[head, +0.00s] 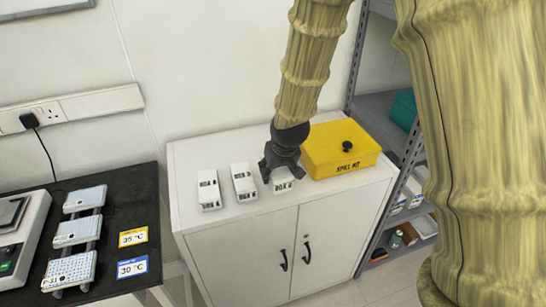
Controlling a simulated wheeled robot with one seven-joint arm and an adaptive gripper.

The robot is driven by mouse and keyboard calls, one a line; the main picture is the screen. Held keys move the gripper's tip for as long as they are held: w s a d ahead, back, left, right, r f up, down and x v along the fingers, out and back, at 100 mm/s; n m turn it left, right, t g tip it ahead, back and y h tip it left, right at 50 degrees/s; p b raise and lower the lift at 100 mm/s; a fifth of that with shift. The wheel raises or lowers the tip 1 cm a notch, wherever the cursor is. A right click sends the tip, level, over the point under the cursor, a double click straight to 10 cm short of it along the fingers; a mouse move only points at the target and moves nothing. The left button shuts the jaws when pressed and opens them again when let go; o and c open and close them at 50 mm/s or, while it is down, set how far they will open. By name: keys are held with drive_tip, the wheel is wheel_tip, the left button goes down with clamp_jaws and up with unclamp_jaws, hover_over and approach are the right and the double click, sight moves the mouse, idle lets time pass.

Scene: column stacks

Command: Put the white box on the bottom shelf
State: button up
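Three white boxes stand in a row on top of a white cabinet (245,222): a left one (209,190), a middle one (244,182) and a right one (283,187) with dark lettering that seems to read BOX. My dark gripper (282,171) points down right over the right box and hides its upper part. I cannot tell whether its fingers are closed on the box or only around it. A grey metal shelf unit (404,172) stands to the right of the cabinet. Its lowest visible shelf (384,250) is partly hidden by my arm.
A yellow spill kit case (340,150) sits close to the right of my gripper. The shelf unit holds a teal bin (404,110), small white boxes and a green-capped item (396,239). A black bench (125,210) with sample plates and an instrument is at left.

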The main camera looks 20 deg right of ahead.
drive_tip(key=w, duration=0.3)
drive_tip(key=w+d+p, duration=0.1)
drive_tip(key=w, duration=0.2)
drive_tip(key=w+d+p, duration=0.1)
drive_tip(key=w, duration=0.2)
drive_tip(key=shift+d+f, duration=0.1)
drive_tip(key=shift+f, duration=0.3)
drive_tip(key=shift+f+p, duration=0.65)
drive_tip(key=shift+f, duration=1.1)
drive_tip(key=shift+f, duration=0.1)
drive_tip(key=o, duration=1.2)
